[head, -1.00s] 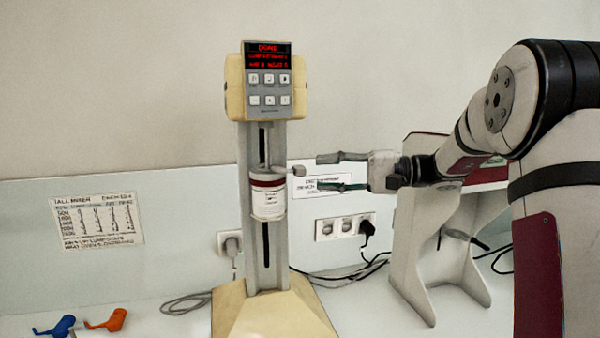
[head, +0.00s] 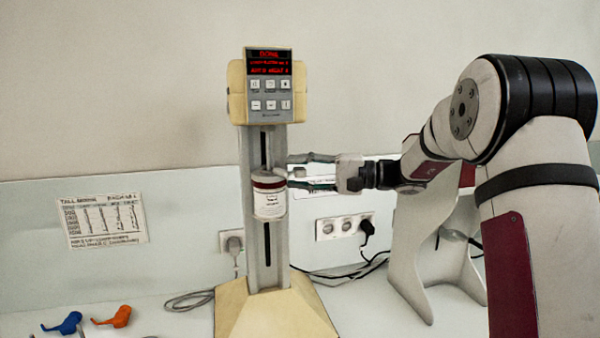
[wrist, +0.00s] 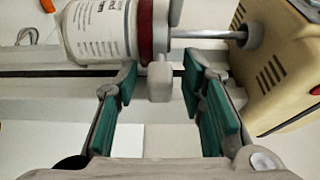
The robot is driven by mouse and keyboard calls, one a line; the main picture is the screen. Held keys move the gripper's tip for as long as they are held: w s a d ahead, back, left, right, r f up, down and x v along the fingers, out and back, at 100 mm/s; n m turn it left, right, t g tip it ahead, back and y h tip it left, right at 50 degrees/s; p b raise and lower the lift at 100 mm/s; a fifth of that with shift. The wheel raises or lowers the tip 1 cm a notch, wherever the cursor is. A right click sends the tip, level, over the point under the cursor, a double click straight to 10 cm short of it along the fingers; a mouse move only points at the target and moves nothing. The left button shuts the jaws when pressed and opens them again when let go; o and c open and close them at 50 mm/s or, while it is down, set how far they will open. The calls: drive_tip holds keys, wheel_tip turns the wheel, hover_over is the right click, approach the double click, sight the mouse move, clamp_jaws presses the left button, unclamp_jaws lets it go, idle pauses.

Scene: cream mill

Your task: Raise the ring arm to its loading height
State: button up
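The tall mixer (head: 267,95) has a grey column and a cream head with a keypad. A white jar (head: 269,204) with a dark red band hangs upright at the column; the wrist view shows the jar (wrist: 100,30) too. A small pale knob (wrist: 160,82) sticks out beside the band, apparently on the ring arm, whose ring I cannot make out clearly. My gripper (head: 293,171) is open, coming from the right. In the wrist view, my gripper (wrist: 160,88) has a green-padded finger on either side of the knob, with gaps showing.
The mixer's red display (head: 268,61) shows text headed "DONE". A metal shaft (wrist: 205,34) runs between jar and mixer head. A grey stand (head: 425,260) is at the right, sockets (head: 340,227) are on the wall behind. Blue (head: 63,323) and orange (head: 113,316) items lie front left.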

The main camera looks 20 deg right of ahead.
drive_tip(key=shift+c, duration=0.6)
clamp_jaws()
drive_tip(key=shift+r, duration=1.8)
drive_tip(key=shift+o, duration=0.6)
unclamp_jaws()
drive_tip(key=v, duration=0.7)
drive_tip(key=shift+d, duration=0.25)
drive_tip(key=shift+s, duration=0.1)
drive_tip(key=shift+f, duration=0.1)
